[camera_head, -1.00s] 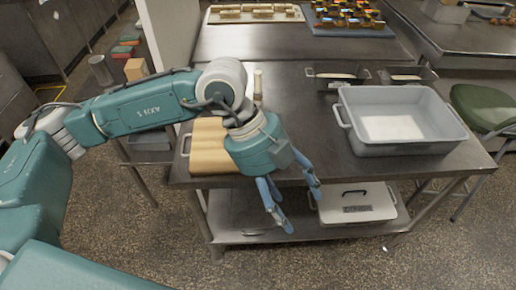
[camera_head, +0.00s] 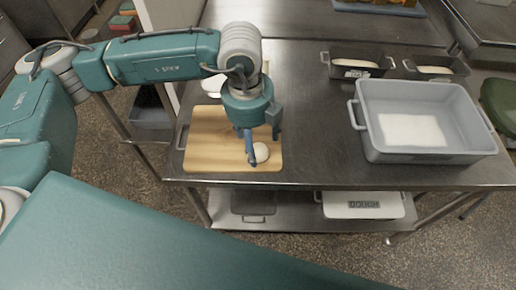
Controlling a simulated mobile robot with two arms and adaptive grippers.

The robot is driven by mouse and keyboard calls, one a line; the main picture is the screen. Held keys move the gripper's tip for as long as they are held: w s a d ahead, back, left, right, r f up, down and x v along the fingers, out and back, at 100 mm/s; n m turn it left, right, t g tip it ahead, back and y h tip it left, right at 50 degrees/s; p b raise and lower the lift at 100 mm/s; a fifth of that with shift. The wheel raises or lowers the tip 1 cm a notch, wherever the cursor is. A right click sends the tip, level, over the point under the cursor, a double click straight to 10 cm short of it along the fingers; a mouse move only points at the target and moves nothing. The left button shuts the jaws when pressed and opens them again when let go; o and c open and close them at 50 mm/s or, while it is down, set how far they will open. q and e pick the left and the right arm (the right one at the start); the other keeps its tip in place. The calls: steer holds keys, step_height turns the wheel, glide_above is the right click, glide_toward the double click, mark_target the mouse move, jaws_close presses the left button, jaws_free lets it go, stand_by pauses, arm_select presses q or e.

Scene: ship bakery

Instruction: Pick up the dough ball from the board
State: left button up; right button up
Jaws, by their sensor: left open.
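A wooden board (camera_head: 207,150) lies on the steel table near its left front corner. A pale round dough ball (camera_head: 262,152) sits on the board's right part, near the front edge. My left gripper (camera_head: 258,146) points down over the board with its fingers at the dough ball. One blue finger stands in front of the ball's left side and hides part of it. The gripper is open; whether a finger touches the ball I cannot tell. My right gripper is not in view.
A grey tub (camera_head: 437,153) with a white patch inside stands on the table's right. Two dark loaf pans (camera_head: 352,73) with pale dough stand behind it. A lidded dough box (camera_head: 362,206) is on the lower shelf. Bare steel lies between board and tub.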

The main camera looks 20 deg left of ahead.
mark_target(257, 150)
arm_select(q)
steer(key=shift+w+f, duration=0.1)
steer(key=shift+f, duration=0.25)
steer(key=f, duration=0.1)
steer(key=f+p, duration=0.1)
steer(key=f, duration=0.1)
steer(key=f+p, duration=0.1)
steer(key=shift+w+d+f, duration=0.1)
steer(key=shift+w+f, duration=0.05)
steer(key=shift+w, duration=0.1)
steer(key=shift+f, duration=0.25)
steer(key=shift+w, duration=0.1)
steer(key=c, duration=1.1)
steer(key=shift+c, duration=0.8)
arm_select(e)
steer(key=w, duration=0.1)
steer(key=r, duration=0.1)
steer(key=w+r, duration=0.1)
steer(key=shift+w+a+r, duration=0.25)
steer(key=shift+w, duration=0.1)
